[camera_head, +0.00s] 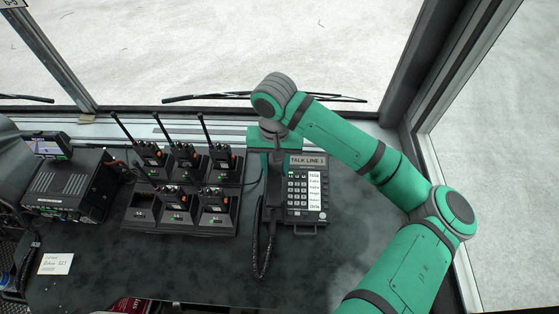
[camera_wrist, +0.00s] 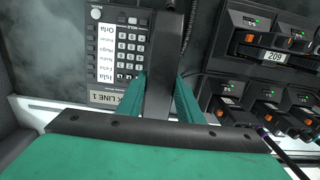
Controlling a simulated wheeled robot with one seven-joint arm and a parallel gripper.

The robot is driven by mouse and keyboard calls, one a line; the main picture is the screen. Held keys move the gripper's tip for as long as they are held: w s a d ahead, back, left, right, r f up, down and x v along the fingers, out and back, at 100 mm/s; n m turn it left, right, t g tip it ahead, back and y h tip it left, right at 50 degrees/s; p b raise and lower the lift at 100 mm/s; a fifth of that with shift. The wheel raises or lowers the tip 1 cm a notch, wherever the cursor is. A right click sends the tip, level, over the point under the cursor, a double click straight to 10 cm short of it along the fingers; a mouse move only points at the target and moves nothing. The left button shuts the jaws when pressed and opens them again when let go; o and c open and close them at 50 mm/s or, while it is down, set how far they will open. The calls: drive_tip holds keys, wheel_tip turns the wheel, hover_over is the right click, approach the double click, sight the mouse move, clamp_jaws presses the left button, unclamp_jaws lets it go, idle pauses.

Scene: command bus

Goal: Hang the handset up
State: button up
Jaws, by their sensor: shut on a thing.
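A black desk phone (camera_head: 307,196) labelled "TALK LINE 1" sits on the dark counter, its keypad and name strip facing up. It also shows in the wrist view (camera_wrist: 121,45). My green gripper (camera_head: 272,164) is over the phone's left side, shut on the black handset (camera_head: 273,187). In the wrist view, the handset (camera_wrist: 164,70) lies lengthwise between the two green fingers, along the side of the keypad. Its coiled cord (camera_head: 263,250) hangs in a loop toward the front. The cradle is hidden under the handset, and I cannot tell whether the two touch.
A charger rack (camera_head: 150,222) with several handheld radios, some with tall antennas, stands close left of the phone. A radio unit (camera_head: 68,190) and a paper note (camera_head: 56,264) are farther left. The windshield is behind. The counter front and right of the phone is clear.

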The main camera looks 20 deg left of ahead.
drive_tip(key=shift+s+a+f, duration=0.1)
drive_tip(key=shift+a+f, duration=0.05)
drive_tip(key=shift+f, duration=0.25)
drive_tip(key=shift+s+a+f, duration=0.1)
drive_tip(key=shift+f, duration=0.3)
drive_tip(key=shift+d+f, duration=0.2)
drive_tip(key=shift+f, duration=0.75)
drive_tip(key=shift+w+f, duration=0.25)
drive_tip(key=shift+f, duration=0.3)
drive_tip(key=shift+w, duration=0.1)
drive_tip(key=shift+d, duration=0.2)
drive_tip(key=shift+s+a, duration=0.3)
drive_tip(key=shift+a, duration=0.05)
drive_tip(key=shift+w+d+f, duration=0.1)
drive_tip(key=shift+w+d, duration=0.1)
